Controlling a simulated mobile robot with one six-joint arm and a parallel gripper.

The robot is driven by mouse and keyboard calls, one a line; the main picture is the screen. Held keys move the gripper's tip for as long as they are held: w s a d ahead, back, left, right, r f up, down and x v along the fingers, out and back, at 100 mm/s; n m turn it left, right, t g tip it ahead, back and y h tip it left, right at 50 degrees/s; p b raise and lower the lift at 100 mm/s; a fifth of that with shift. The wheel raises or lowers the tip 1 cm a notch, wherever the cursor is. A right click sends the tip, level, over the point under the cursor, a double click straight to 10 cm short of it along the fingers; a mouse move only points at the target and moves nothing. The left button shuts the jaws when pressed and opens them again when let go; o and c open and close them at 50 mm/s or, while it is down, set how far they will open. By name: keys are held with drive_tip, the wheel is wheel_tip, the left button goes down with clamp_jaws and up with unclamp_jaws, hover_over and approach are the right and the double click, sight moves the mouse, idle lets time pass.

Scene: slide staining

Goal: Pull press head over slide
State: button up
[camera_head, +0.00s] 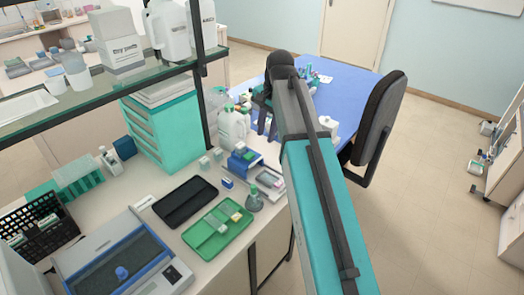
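A small blue device with a dark top (240,160), which may be the press, stands on the bench near its right edge. Its head and any slide under it are too small to make out. My gripper (267,130) hangs at the end of my arm, to the right of and above this device in the picture. Two dark finger-like parts point down with a gap between them, and nothing shows between them. A green tray (191,237) on the bench holds pale flat pieces that may be slides.
A black tray (186,201), a small flask (254,202) and a pale flat device (270,179) lie near the blue device. A white bottle (232,128) stands behind it. A glass shelf (95,88) overhangs the bench at left. A chair (378,115) stands right of my arm.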

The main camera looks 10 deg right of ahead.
sight(261, 157)
drive_tip(key=shift+w+a+f+p, duration=0.25)
drive_tip(key=shift+f+p, duration=0.15)
drive_tip(key=shift+f, duration=1.25)
drive_tip(key=shift+w+a+f+p, duration=0.15)
drive_tip(key=shift+f+p, duration=0.3)
drive_tip(key=shift+f, duration=1.15)
drive_tip(key=shift+w+a+f+p, duration=0.15)
drive_tip(key=shift+w+f+p, duration=0.2)
drive_tip(key=shift+f, duration=1.3)
drive_tip(key=shift+c, duration=0.4)
clamp_jaws()
